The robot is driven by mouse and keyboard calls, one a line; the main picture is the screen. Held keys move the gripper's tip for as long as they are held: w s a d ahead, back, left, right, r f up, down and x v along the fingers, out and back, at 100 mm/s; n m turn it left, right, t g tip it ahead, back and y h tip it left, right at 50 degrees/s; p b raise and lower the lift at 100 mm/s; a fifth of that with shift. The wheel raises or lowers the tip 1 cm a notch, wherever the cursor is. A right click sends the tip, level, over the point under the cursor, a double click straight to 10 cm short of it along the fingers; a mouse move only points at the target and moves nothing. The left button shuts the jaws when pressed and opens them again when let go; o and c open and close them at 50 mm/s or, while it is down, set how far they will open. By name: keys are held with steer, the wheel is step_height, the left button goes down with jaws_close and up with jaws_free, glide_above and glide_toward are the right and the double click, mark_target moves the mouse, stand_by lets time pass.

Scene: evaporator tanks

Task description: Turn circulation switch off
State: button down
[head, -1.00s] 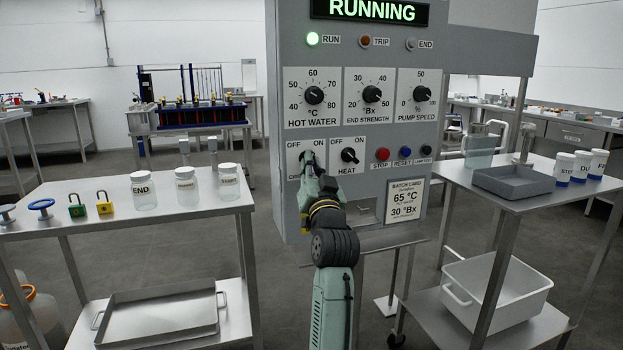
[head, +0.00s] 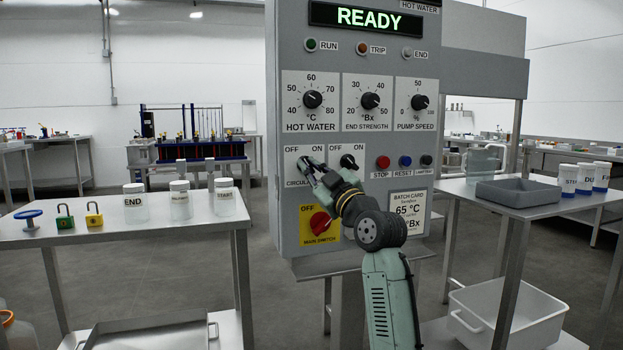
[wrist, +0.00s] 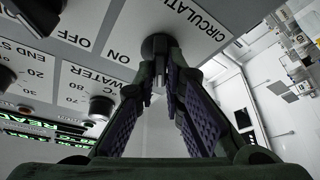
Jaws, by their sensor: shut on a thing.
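The circulation switch (wrist: 155,44) is a dark knob on the grey control panel (head: 289,90), below and left of the dials. My gripper (head: 309,168) reaches it from the lower right. In the wrist view both fingers of my gripper (wrist: 162,66) are closed around the knob. The knob's pointer is hidden by the fingers, so its angle cannot be read. The labels OFF and ON show beside it. The display (head: 367,18) reads READY, and the green RUN lamp (head: 311,44) is dark.
The heat switch (head: 348,161) is close on the right of my gripper. The red main switch (head: 320,221) is just below. STOP (head: 383,162) and RESET (head: 405,161) buttons are further right. Steel tables with jars (head: 180,200) and a grey tray (head: 519,193) flank the panel.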

steer(key=shift+n+g+y, duration=0.3)
steer(key=shift+n+g, duration=0.2)
steer(key=shift+n, duration=0.9)
steer(key=c, duration=1.7)
jaws_free()
steer(key=shift+d, duration=0.1)
steer(key=v, duration=1.2)
